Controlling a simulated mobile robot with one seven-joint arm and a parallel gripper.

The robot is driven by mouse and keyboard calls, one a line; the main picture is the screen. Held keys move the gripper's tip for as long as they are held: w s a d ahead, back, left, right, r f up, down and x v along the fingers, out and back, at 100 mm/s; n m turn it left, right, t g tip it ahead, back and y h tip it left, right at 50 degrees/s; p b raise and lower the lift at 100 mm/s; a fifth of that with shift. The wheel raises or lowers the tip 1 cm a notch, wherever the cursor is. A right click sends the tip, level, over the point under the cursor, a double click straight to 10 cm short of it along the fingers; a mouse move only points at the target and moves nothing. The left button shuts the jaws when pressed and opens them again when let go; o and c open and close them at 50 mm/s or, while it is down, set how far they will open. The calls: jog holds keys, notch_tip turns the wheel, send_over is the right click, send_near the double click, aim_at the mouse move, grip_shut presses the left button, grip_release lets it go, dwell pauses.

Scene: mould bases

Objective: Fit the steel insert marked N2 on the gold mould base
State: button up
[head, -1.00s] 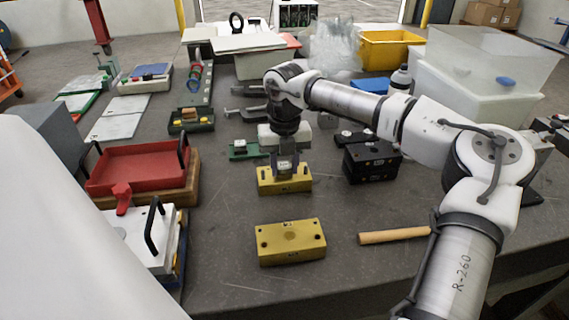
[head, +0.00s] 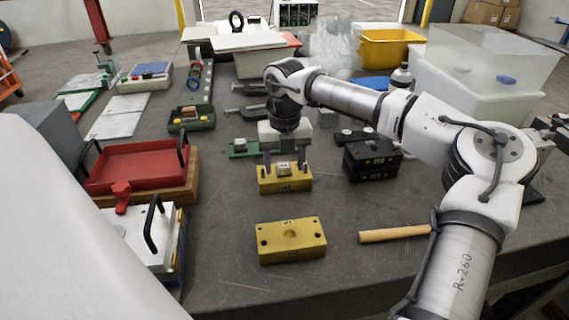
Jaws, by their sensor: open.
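Two gold mould bases stand on the grey bench. The nearer gold base (head: 291,246) is bare on top, with a round hole in its middle and small dark holes at its corners. The farther gold base (head: 285,184) carries a small steel insert (head: 284,168) in the middle of its top. The insert's marking is too small to read, and I cannot tell how deep it sits. My gripper (head: 284,168) is open above the farther gold base, with one finger on either side of the insert and gaps between.
A green base (head: 238,154) with a steel piece lies just behind. A black block (head: 372,164) stands to the right. A wooden rod (head: 393,233) lies at front right, and a red tray (head: 136,171) stands left. Bench around the nearer gold base is clear.

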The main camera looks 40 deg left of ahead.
aim_at(284, 168)
notch_tip(284, 168, up, 13)
jog(key=b, duration=0.2)
jog(key=shift+r, duration=0.15)
jog(key=shift+s, duration=0.1)
